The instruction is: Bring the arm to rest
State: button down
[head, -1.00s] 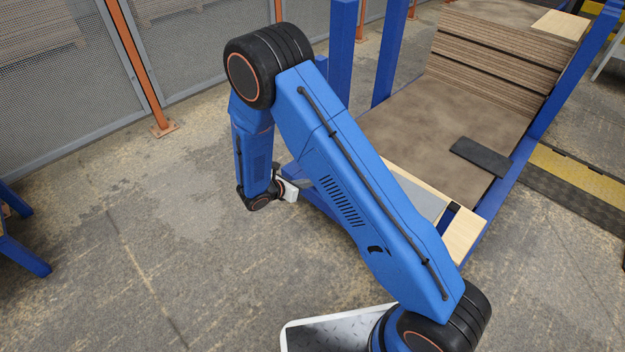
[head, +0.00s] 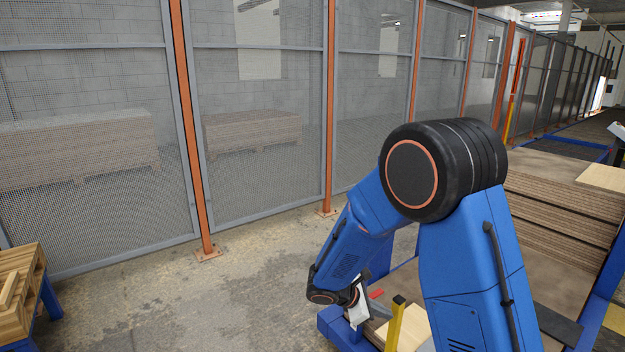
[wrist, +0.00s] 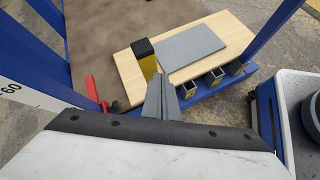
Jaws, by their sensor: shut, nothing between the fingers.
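My arm is folded at the elbow in the head view, with its forearm slanting down to the left. My gripper (wrist: 163,97) shows in the wrist view as grey fingers brought together, with nothing between them. In the wrist view, a flat grey plate (wrist: 192,47) lies on a pale wooden board (wrist: 225,33) beyond the fingers. A yellow post with a black cap (wrist: 147,62) stands at the board's left part; it also shows in the head view (head: 395,326).
A blue frame (wrist: 207,92) with uprights surrounds the board. Mesh fencing (head: 265,120), stacked brown boards (head: 560,205) and a wooden pallet (head: 18,290) show in the head view.

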jog(key=s+d+r+m+g+y, duration=0.1)
jog(key=s+d+r+m+y, duration=0.1)
jog(key=s+d+r+m, duration=0.4)
jog(key=s+d+r+m+g+y, duration=0.1)
jog(key=s+d+r+m+y, duration=0.15)
jog(key=s+r, duration=0.6)
jog(key=s+r+m+t+y, duration=0.2)
jog(key=s+r+m, duration=0.1)
jog(key=s, duration=0.5)
jog(key=s+r+m+t+y, duration=0.2)
jog(key=s+m, duration=0.4)
jog(key=s, duration=0.3)
jog(key=shift+a+r+y, duration=0.45)
jog(key=shift+r+y, duration=0.1)
jog(key=shift+r, duration=0.6)
jog(key=shift+s+m, duration=0.1)
jog(key=shift+m, duration=0.15)
